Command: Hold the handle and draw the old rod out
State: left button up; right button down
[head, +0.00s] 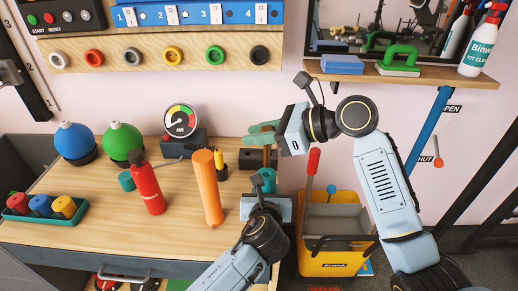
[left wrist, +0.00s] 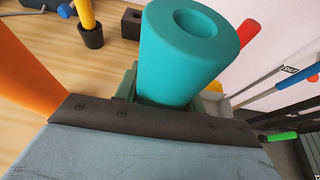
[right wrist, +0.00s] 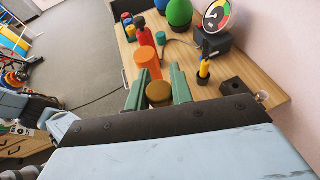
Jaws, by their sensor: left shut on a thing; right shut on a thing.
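My left gripper (head: 264,186) is shut on the upright teal handle (left wrist: 185,65), near the table's front right corner. In the left wrist view the round hole in the handle's top looks empty. My right gripper (head: 266,134) is above it. In the right wrist view its green fingers are shut on the brown rod (right wrist: 159,92), seen end-on at its round top. In the head view a brown strip of the rod (head: 268,158) shows below the fingers, above the handle. Its lower end is hard to make out.
An orange cylinder (head: 207,188) stands upright close left of the handle, with a red bottle (head: 148,184) further left. A dark block with a hole (right wrist: 233,87) and a yellow tool in a cup (head: 218,163) stand behind. A yellow bin (head: 337,262) is right of the table.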

pick_arm(q)
jog(key=o, duration=1.3)
jog(key=shift+s, duration=0.1)
